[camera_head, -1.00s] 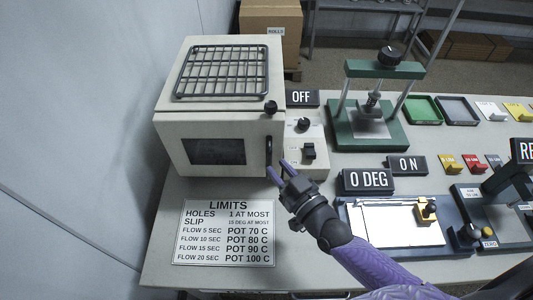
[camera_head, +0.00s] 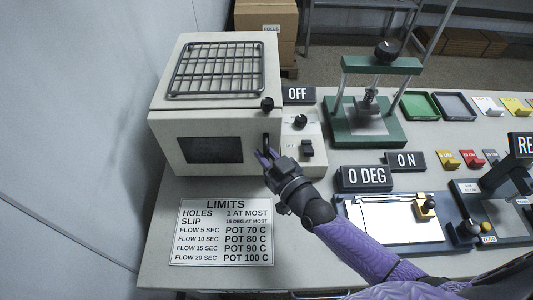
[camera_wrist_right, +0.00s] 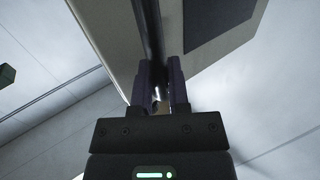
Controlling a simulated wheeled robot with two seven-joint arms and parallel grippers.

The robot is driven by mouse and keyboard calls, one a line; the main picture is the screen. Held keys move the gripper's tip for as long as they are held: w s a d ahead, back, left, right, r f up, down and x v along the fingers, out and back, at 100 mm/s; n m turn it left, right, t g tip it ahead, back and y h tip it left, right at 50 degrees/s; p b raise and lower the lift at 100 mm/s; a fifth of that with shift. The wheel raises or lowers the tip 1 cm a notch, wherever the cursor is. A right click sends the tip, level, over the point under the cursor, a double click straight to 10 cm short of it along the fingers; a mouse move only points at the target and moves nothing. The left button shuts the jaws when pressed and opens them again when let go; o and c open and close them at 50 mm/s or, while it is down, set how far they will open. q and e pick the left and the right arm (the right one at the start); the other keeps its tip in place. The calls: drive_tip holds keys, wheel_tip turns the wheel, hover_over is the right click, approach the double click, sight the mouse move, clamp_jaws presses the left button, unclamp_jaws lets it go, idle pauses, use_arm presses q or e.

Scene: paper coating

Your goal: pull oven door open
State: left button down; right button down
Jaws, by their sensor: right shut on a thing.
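The cream oven (camera_head: 165,110) stands at the left of the table, with a dark window (camera_head: 212,150) in its front door (camera_head: 165,145). The door looks closed. Its dark vertical handle (camera_head: 266,141) is at the door's right side. My right gripper (camera_head: 266,157) is at the handle's lower part, shut on it. In the right wrist view, the two fingers (camera_wrist_right: 160,92) lie on either side of the dark handle bar (camera_wrist_right: 150,40), with the door's face and window (camera_wrist_right: 215,22) beyond. The fingers hide part of the handle. My left gripper is not in view.
A wire rack (camera_head: 217,70) lies on the oven top. A control panel (camera_head: 302,137) with knob and switch stands right of the door. The LIMITS sign (camera_head: 222,232) lies in front of the oven. A green press (camera_head: 375,110) and a coating plate (camera_head: 395,218) are further right.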

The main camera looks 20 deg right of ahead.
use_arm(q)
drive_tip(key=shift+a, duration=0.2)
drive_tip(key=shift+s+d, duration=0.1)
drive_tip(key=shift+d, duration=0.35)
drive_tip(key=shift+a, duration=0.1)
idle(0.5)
